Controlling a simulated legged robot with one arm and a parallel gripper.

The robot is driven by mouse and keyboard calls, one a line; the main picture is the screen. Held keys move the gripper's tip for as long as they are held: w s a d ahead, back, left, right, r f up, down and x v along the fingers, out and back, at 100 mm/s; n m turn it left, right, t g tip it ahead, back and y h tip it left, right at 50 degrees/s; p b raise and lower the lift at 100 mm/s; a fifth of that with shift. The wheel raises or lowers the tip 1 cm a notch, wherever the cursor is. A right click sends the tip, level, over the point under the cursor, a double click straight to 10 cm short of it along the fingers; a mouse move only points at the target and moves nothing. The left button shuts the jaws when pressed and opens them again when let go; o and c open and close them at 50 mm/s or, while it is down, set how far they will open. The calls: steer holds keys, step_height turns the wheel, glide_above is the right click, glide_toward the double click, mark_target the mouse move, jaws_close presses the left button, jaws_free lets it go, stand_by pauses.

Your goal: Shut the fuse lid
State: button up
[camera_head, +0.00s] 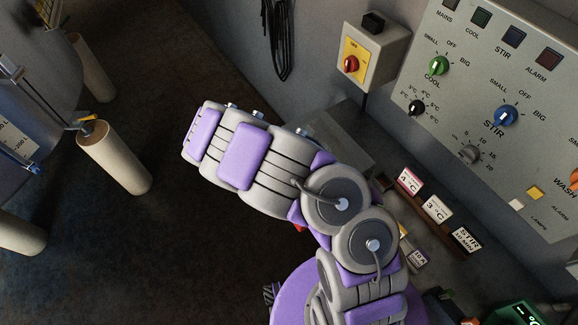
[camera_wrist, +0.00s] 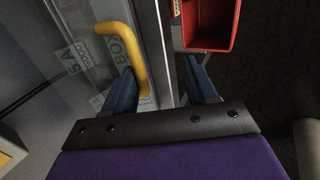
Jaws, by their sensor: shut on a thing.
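The fuse lid (camera_wrist: 80,75) is a clear panel with a pale frame along its right edge, on the left in the wrist view. A yellow bar handle (camera_wrist: 127,45) stands on it, and printed labels, partly readable as "5A" and "BOX", show through it. My gripper (camera_wrist: 165,85) has one blue finger on each side of the frame strip and the handle's lower end. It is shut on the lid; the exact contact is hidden. In the head view my arm covers the gripper, and I cannot make out the lid there.
In the head view, a control panel (camera_head: 465,95) and a switch box (camera_head: 372,55) are on the wall. Signs (camera_head: 437,208) stand along the bench.

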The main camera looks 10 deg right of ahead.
steer(key=shift+a, duration=0.2)
steer(key=p+v, duration=0.3)
steer(key=v, duration=1.4)
steer(key=shift+p, duration=0.35)
steer(key=shift+d, duration=0.1)
